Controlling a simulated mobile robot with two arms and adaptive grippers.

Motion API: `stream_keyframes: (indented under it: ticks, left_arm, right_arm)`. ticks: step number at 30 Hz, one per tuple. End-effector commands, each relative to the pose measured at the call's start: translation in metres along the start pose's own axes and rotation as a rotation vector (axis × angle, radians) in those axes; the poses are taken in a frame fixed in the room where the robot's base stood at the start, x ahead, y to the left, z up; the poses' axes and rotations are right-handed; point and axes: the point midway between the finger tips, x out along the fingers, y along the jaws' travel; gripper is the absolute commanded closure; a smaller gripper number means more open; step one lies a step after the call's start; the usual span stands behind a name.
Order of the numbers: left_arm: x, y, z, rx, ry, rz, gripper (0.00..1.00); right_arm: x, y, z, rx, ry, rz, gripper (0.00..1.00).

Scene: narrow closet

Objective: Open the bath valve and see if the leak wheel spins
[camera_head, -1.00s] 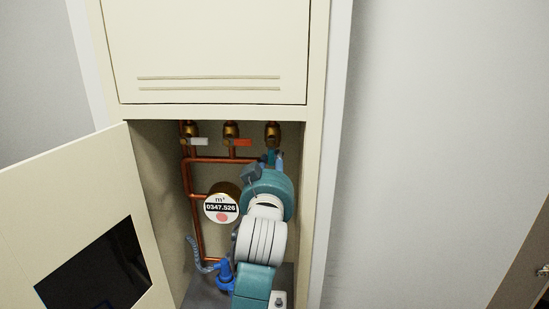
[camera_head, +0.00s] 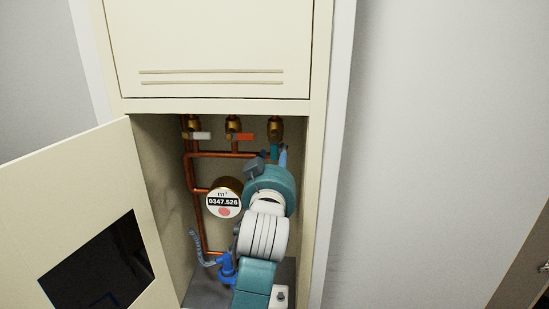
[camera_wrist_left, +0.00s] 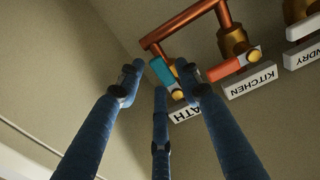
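The bath valve (camera_head: 275,128) is the rightmost brass valve in the closet. Its teal lever (camera_wrist_left: 162,72) shows near the BATH label (camera_wrist_left: 186,115) and points a different way from the orange kitchen lever (camera_wrist_left: 228,69). My left gripper (camera_wrist_left: 160,80) is open, with fingers spread on both sides of the teal lever and a third finger below. Contact cannot be told. In the head view, my left gripper (camera_head: 277,158) is just below the bath valve, partly hidden by my wrist. The round meter (camera_head: 223,198) reads 0347.526 and has a red disc (camera_head: 225,212) low on its face.
The closet door (camera_head: 75,205) stands open at the left. A white lever (camera_head: 200,135) is on the left valve and an orange one on the middle valve. Copper pipes (camera_head: 195,205) run on the left. A blue fitting (camera_head: 227,268) sits low, near my arm.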

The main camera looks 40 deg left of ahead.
Motion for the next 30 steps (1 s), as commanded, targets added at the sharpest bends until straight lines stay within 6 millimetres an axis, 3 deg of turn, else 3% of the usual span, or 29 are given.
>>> stream_keyframes:
  ticks: [15, 30]
  left_arm:
    - [-0.073, 0.0, -0.001, -0.001, 0.002, 0.002, 0.68]
    - [-0.079, -0.001, -0.003, 0.0, 0.005, -0.001, 0.68]
  right_arm:
    - [0.0, -0.001, 0.0, 0.0, 0.0, -0.001, 1.0]
    - [0.0, -0.001, 0.0, 0.0, 0.0, -0.001, 1.0]
